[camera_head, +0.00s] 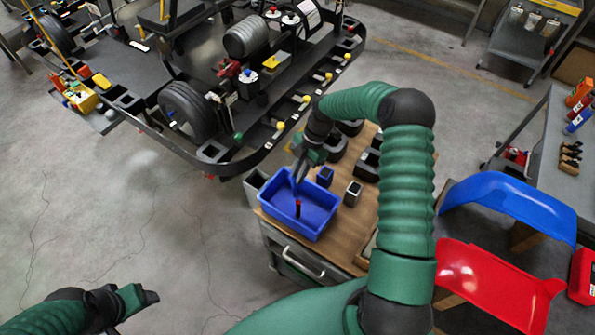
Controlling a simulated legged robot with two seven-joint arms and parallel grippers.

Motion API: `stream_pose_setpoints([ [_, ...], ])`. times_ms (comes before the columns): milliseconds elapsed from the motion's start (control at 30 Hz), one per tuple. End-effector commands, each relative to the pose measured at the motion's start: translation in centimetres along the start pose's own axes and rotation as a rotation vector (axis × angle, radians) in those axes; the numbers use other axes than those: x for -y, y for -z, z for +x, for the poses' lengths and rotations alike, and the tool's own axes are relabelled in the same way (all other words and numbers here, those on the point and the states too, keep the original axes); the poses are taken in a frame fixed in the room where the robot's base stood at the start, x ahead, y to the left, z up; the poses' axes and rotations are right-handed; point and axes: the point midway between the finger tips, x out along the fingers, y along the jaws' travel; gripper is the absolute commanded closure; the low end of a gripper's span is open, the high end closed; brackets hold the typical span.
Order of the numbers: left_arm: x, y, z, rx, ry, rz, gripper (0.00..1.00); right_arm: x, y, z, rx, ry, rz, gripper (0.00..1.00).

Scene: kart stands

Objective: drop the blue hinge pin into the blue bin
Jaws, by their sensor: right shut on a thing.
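The blue bin (326,222) stands on the wooden top of a cart, with its open side up. A dark pin with a red part (298,208) is inside it. My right gripper (298,170) is above the far left part of the bin, pointing down. It is shut on the blue hinge pin (294,184), a thin blue piece that shows below the fingers against the bin. The pin's lower end is hard to tell from the blue bin. My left gripper (135,298) is low at the left over bare floor, far from the bin; its finger gap is unclear.
A small blue container (324,176) and a dark grey one (352,193) stand beside the bin on the cart top (352,226). A kart (215,90) lies beyond. Blue (515,205) and red (490,280) panels are at the right. The left floor is clear.

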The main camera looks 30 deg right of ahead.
Motion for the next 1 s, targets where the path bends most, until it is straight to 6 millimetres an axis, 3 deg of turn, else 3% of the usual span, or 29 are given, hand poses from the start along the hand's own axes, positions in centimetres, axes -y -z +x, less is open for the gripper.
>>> stream_pose_setpoints([
  [300,0.0,-0.7,2.9,0.000,0.000,0.000,0.38,-0.1,-1.3,4.3,0.003,0.001,0.000,1.00],
  [600,0.0,-0.7,2.8,0.000,0.000,-0.001,0.38,0.0,-1.8,4.4,0.000,-0.001,0.001,1.00],
  [633,0.0,-0.7,2.8,0.000,0.000,0.000,0.38,0.0,-1.8,4.4,0.000,-0.001,0.001,0.81],
  [800,0.0,-0.7,2.8,0.000,0.000,0.000,0.38,0.0,-1.8,4.4,0.000,-0.001,0.001,0.59],
  [1000,0.0,-0.7,2.8,0.000,0.000,0.000,0.38,0.0,-1.7,4.5,0.001,0.000,0.001,0.59],
])
